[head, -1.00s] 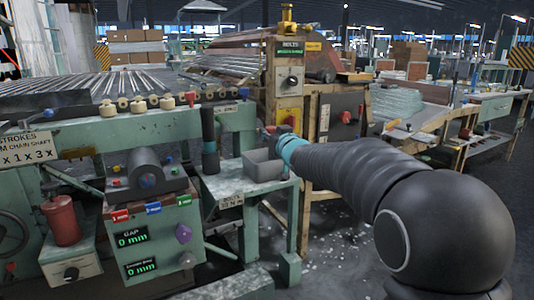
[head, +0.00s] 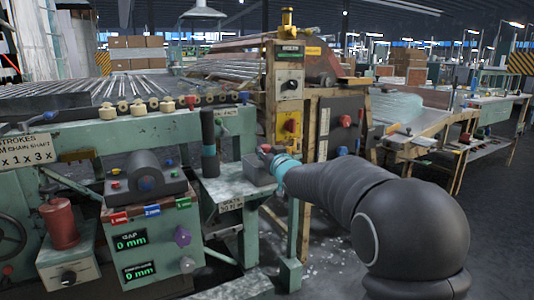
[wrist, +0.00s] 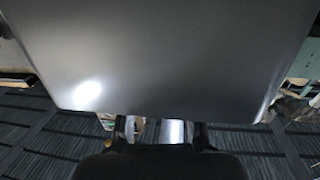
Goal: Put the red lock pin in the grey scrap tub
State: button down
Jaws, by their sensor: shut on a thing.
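The grey scrap tub (head: 256,172) stands on a small green table, left of the end of my arm in the head view. My gripper (head: 268,152) is at the tub's right side, around rim height, and partly hides it. A small red bit at the gripper's end looks like the red lock pin (head: 264,148); the gripper is shut on it. In the wrist view, a large smooth grey surface fills the upper part, and the dark fingers of my gripper (wrist: 160,130) show below it. The pin cannot be made out there.
The green table (head: 232,187) carries the tub, with a dark upright cylinder (head: 209,145) to its left. A green control box (head: 150,235) with coloured knobs stands at front left. A wooden-framed machine (head: 290,85) rises behind. Open floor lies at right.

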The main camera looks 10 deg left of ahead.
jog(key=c, duration=0.9)
grip_release()
jog(key=shift+f, duration=0.1)
jog(key=shift+o, duration=0.2)
jog(key=shift+r, duration=0.2)
jog(key=s+d+f+m+g+h, duration=0.2)
jog(key=s+d+h, duration=0.2)
jog(key=s+d, duration=0.8)
jog(key=s+d+f+m+g+h, duration=0.25)
jog(key=s+d, duration=0.65)
jog(key=s, duration=0.6)
jog(key=s+d+f+g, duration=0.1)
jog(key=s+f+g, duration=0.1)
jog(key=s, duration=0.5)
jog(key=s+d+f+g+h, duration=0.1)
jog(key=s+f, duration=0.3)
jog(key=s, duration=0.4)
jog(key=s+d+f+g, duration=0.1)
jog(key=s+f+g, duration=0.2)
jog(key=s, duration=0.5)
jog(key=shift+s+d+f+m+b, duration=0.25)
jog(key=shift+f+m+b, duration=0.1)
jog(key=shift+f, duration=0.25)
